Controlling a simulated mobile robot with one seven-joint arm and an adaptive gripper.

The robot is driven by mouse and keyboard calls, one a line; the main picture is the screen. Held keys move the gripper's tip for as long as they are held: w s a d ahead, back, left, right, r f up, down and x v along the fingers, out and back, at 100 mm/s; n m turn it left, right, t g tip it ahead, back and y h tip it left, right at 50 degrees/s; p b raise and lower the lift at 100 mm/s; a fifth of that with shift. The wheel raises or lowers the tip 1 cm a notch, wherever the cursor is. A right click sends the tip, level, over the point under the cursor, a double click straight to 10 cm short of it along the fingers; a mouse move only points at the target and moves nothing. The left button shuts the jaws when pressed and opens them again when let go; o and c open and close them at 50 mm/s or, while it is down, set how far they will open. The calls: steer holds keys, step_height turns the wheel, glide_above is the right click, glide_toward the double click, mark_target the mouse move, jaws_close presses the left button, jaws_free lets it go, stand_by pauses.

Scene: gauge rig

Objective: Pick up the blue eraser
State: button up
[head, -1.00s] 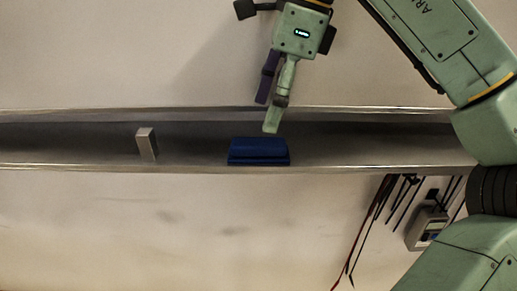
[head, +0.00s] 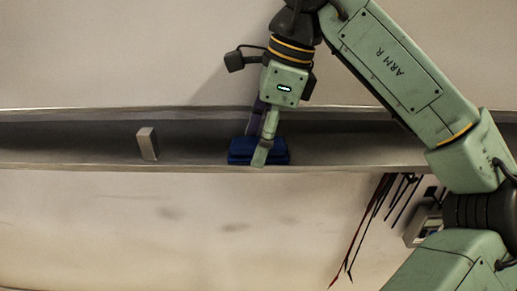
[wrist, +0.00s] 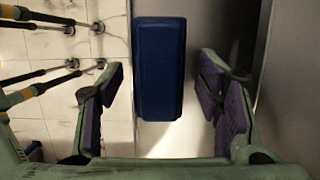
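The blue eraser (head: 240,153) lies on the shelf ledge (head: 60,150) in the head view, partly hidden behind my gripper's near finger. In the wrist view the eraser (wrist: 158,70) shows as a long blue block, upright in the picture, between the two fingers and ahead of them. My gripper (head: 257,148) points down at the eraser from above. It is open, with a purple-padded finger to either side of the eraser in the wrist view (wrist: 160,105) and visible gaps on both sides. I cannot tell how far the fingertips reach down beside it.
A small grey block (head: 147,143) stands on the ledge left of the eraser, with bare ledge between. The ledge has raised metal edges along front and back. Red and black cords and a grey device (head: 422,228) hang below the ledge at right.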

mark_target(256, 143)
steer(key=c, duration=1)
steer(key=shift+r+b, duration=0.4)
steer(key=shift+r, duration=0.45)
steer(key=shift+s+d+r+b, duration=0.1)
steer(key=shift+s+r+b, duration=0.15)
steer(key=shift+r, duration=0.2)
steer(key=shift+s+d+r+b, duration=0.1)
steer(key=shift+r+b, duration=0.1)
steer(key=shift+r, duration=0.25)
steer(key=s+d, duration=0.1)
steer(key=s, duration=0.4)
steer(key=s+d+r+b, duration=0.1)
steer(key=s, duration=0.3)
steer(key=s+d+b, duration=0.1)
steer(key=s+d, duration=0.1)
steer(key=s, duration=0.3)
steer(key=shift+s+r, duration=0.3)
steer(key=shift+s, duration=0.05)
steer(key=o, duration=0.5)
steer(key=c, duration=0.4)
